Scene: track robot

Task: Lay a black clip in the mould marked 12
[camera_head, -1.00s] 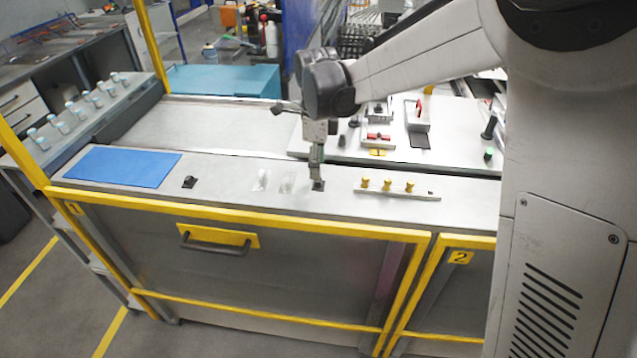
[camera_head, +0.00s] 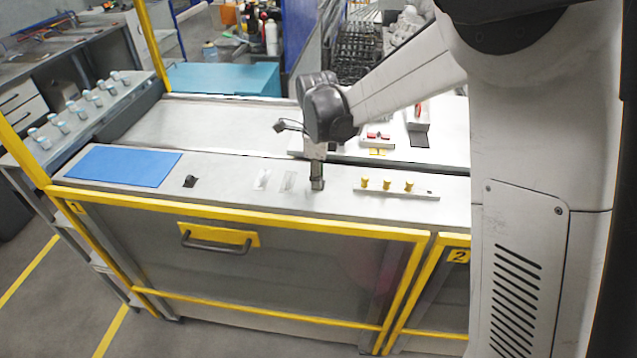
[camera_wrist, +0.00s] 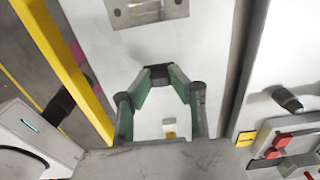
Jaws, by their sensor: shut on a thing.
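My gripper (camera_head: 317,186) points down at the bench top, right of two pale, shiny pieces. It is shut on a small dark thing that I take to be a black clip; its fingers hide most of it in the head view. In the wrist view the green-padded fingers of my gripper (camera_wrist: 159,80) meet around that dark black clip (camera_wrist: 158,72). Another black clip (camera_head: 190,181) lies on the bench to the left, near the blue mat. A metal plate with a recess (camera_wrist: 148,12) shows in the wrist view, perhaps a mould. No 12 is legible.
A strip with yellow pegs (camera_head: 388,186) lies right of my gripper. Behind it, a raised panel carries red-topped fixtures (camera_head: 378,136). The blue mat (camera_head: 122,167) is at the left. A yellow rail (camera_head: 240,208) edges the bench front. Two pale pieces (camera_head: 262,180) (camera_head: 287,182) lie close left.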

